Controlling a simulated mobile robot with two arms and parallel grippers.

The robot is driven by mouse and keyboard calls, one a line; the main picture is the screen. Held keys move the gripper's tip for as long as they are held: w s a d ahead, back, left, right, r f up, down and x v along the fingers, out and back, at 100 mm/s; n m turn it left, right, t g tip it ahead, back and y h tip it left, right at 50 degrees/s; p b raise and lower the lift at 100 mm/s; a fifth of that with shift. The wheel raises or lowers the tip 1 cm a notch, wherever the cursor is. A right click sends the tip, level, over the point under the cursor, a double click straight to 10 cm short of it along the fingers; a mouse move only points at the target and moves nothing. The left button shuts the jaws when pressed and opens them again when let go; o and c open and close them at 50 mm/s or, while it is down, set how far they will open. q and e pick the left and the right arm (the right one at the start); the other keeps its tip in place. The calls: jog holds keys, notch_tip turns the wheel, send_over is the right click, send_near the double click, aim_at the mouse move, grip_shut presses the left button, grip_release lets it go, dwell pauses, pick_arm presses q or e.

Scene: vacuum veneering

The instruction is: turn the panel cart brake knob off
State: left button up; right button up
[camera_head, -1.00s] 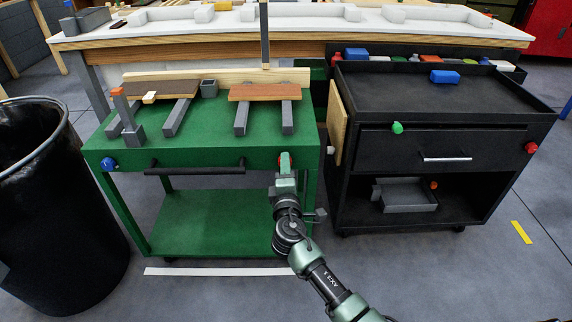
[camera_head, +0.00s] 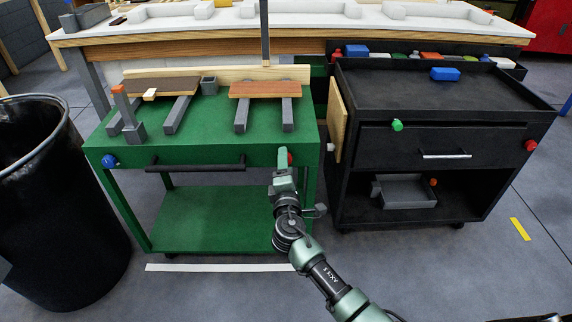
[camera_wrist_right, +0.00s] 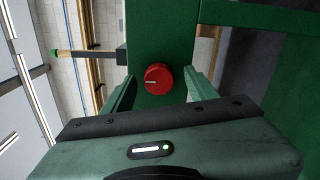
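The green panel cart (camera_head: 220,135) carries a red knob (camera_head: 291,159) at the right end of its front face and a blue knob (camera_head: 109,161) at the left end. No label shows which is the brake. In the right wrist view the red knob (camera_wrist_right: 158,79) is round with a short white mark on its left half. My right gripper (camera_head: 284,160) is in front of this knob. In the right wrist view its fingers (camera_wrist_right: 160,84) are open on either side of the knob, with gaps showing. My left gripper is not in view.
The cart has a black handle bar (camera_head: 195,166) between the knobs and panels (camera_head: 265,89) on grey supports on top. A black cart (camera_head: 430,140) with red and green knobs stands close at the right. A black bin (camera_head: 50,230) stands at the left.

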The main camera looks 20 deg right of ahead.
pick_arm(q)
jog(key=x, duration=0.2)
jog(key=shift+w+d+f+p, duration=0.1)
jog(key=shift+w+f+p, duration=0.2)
jog(key=shift+p, duration=0.1)
pick_arm(e)
jog(key=v, duration=0.7)
jog(key=shift+s, duration=0.4)
jog(key=shift+a, duration=0.1)
